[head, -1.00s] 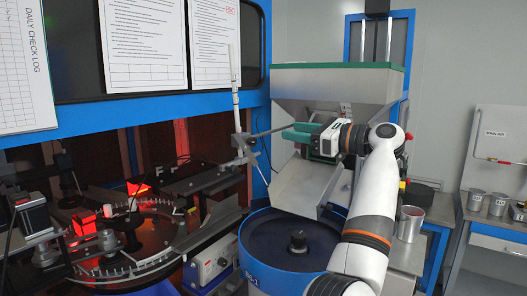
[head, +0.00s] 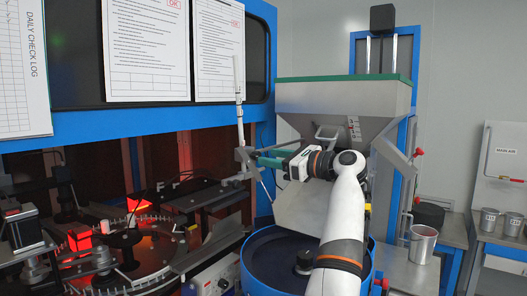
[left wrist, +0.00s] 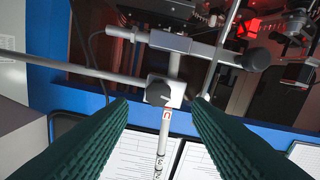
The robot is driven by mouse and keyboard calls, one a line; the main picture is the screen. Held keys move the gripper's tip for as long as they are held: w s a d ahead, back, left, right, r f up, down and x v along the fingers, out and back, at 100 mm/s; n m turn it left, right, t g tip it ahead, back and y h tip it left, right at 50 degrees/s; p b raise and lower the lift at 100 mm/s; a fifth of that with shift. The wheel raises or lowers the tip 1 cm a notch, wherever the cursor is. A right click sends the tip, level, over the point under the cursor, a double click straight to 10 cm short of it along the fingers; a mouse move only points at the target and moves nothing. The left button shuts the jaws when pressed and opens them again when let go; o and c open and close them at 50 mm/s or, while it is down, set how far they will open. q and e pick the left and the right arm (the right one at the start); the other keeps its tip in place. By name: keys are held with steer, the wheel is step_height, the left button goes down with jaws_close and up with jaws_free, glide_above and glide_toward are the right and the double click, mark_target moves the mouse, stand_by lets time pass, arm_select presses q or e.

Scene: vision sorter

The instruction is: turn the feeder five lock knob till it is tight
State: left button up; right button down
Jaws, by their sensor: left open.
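A round black knob (left wrist: 158,93) sits on a light metal clamp block on a pole, centred in the left wrist view. A second black knob (left wrist: 257,60) is on a rod at its upper right. I cannot read which is feeder five's. My left gripper (left wrist: 160,104) is open, its green fingers on either side of the first knob in the picture; no contact is visible. In the head view the left gripper (head: 265,160) points left at the upright pole (head: 239,105) and its clamps. My right gripper is out of view.
The grey hopper (head: 345,97) and its chute stand behind my arm. A blue bowl feeder (head: 265,265) is below. A round sorting table (head: 150,262) with red lights is at the left. Metal cups (head: 423,245) stand at the right.

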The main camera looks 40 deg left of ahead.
mark_target(258, 156)
arm_select(q)
steer(key=a, duration=0.2)
steer(key=shift+a+p, duration=0.3)
steer(key=shift+a, duration=0.05)
steer(key=shift+s+a, duration=0.15)
steer(key=shift+a, duration=0.3)
jaws_close()
